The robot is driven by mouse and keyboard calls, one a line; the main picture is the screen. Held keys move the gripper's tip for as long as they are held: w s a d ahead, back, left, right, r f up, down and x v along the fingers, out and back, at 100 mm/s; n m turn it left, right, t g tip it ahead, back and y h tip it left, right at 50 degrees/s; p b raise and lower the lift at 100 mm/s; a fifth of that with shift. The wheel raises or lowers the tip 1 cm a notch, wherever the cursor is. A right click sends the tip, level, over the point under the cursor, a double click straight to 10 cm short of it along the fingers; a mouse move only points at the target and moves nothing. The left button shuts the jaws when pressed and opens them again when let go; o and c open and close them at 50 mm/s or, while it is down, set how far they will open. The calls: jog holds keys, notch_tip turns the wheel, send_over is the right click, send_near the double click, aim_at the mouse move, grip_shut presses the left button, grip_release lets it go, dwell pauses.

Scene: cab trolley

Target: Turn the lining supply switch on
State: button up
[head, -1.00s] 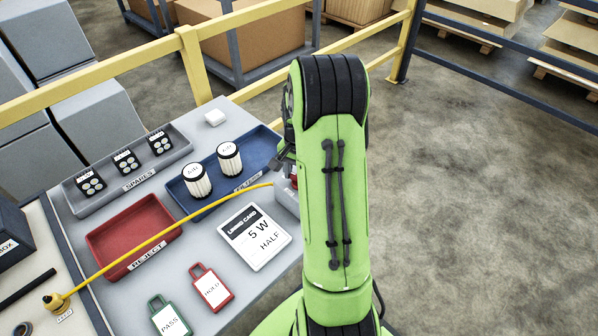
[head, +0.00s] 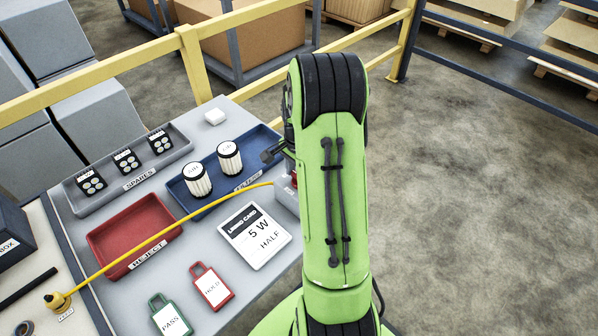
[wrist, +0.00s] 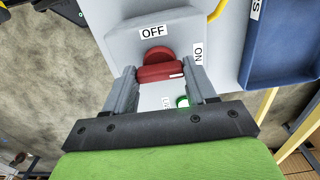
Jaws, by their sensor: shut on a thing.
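The switch has a red rotary handle (wrist: 160,72) on a light grey box (wrist: 118,22) in the wrist view. An OFF label (wrist: 152,32) is above the handle and an ON label (wrist: 198,54) is to its right. The handle's bar lies roughly crosswise, with a white mark at its right end. My gripper (wrist: 163,78) is shut on the bar, one finger at each end. In the head view the grey box (head: 286,198) shows only partly, at the left edge of my arm.
A yellow cable (head: 165,232) crosses the bench to the box. A blue tray (head: 180,190) with two filters, a red REJECT tray (head: 105,238), a grey SPARES tray (head: 75,196) and a lining card (head: 254,236) lie left of my arm. A green round part (wrist: 182,101) is near the handle.

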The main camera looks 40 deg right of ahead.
jog(key=shift+r, duration=0.1)
jog(key=o, duration=1)
jog(key=shift+o, duration=0.2)
notch_tip(320, 180, up, 16)
jog(key=p, duration=0.3)
jog(key=shift+p, duration=0.4)
jog(key=shift+a, duration=0.1)
